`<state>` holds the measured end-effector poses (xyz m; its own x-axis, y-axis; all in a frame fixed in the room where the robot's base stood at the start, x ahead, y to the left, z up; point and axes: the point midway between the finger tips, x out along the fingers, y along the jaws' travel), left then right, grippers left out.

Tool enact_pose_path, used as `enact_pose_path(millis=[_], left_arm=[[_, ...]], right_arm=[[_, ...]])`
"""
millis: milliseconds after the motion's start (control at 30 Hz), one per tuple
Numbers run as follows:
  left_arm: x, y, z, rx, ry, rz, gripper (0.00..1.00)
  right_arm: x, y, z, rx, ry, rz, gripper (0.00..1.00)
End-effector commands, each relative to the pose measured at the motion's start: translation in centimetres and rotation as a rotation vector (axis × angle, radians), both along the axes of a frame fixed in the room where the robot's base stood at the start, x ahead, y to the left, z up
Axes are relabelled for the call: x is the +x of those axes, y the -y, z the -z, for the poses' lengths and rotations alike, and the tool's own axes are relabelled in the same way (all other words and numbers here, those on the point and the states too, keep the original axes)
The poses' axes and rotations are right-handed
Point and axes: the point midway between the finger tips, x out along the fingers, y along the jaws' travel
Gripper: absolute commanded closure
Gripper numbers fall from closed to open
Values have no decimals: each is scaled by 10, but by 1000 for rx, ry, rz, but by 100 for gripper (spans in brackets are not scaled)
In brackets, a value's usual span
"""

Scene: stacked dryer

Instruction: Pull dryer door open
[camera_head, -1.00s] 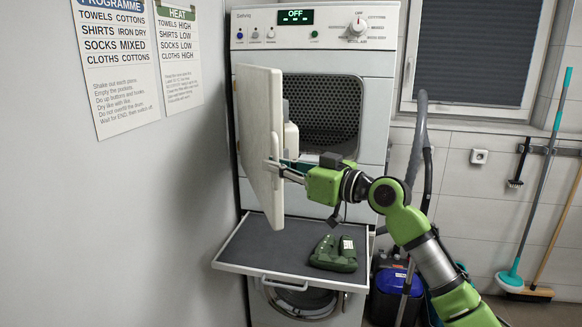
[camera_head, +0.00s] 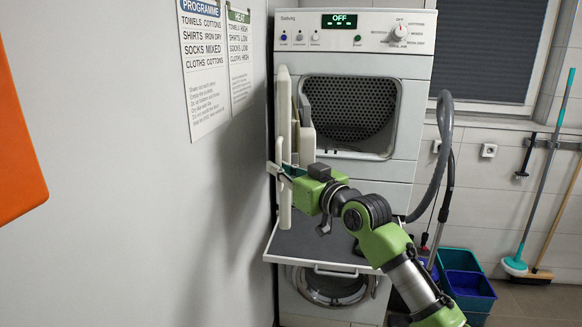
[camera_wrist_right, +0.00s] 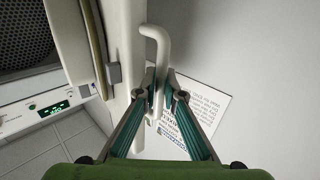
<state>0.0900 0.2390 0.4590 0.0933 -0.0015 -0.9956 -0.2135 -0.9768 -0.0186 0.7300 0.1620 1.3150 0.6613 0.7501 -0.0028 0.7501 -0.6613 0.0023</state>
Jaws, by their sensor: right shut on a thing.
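The white dryer (camera_head: 352,62) stands ahead with its drum opening (camera_head: 345,110) uncovered. Its door (camera_head: 284,105) is swung open to the left and shows nearly edge-on, close to the left wall. My right gripper (camera_head: 277,170) is at the door's outer side, shut on the door handle (camera_head: 280,150). In the right wrist view, the white hooked handle (camera_wrist_right: 160,45) runs down between the two fingers of the right gripper (camera_wrist_right: 161,92). The door's edge (camera_wrist_right: 122,45) is just left of them. My left gripper is not in view.
A pull-out shelf (camera_head: 300,246) is below the door, above a lower machine (camera_head: 330,285). The grey wall (camera_head: 225,190) is close on the left, with an orange panel (camera_head: 15,150) at the picture's edge. A grey hose (camera_head: 437,160) and blue bin (camera_head: 468,287) are right.

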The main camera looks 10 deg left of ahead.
Motion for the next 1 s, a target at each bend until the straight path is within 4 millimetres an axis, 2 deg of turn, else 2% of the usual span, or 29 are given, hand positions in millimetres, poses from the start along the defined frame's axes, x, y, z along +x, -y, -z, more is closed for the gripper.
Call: enact_pose_path(millis=[433,467,500,833,1000], left_arm=[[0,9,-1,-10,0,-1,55],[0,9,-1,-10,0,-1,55],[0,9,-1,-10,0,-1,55],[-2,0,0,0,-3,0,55],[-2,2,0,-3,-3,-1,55]], right_arm=[[0,-3,-2,3,6,2,100],[0,-3,-2,3,6,2,89],[0,-3,-2,2,6,2,84],[-1,-1,-1,2,3,2,84],[-9,10,0,1,3,3,84]])
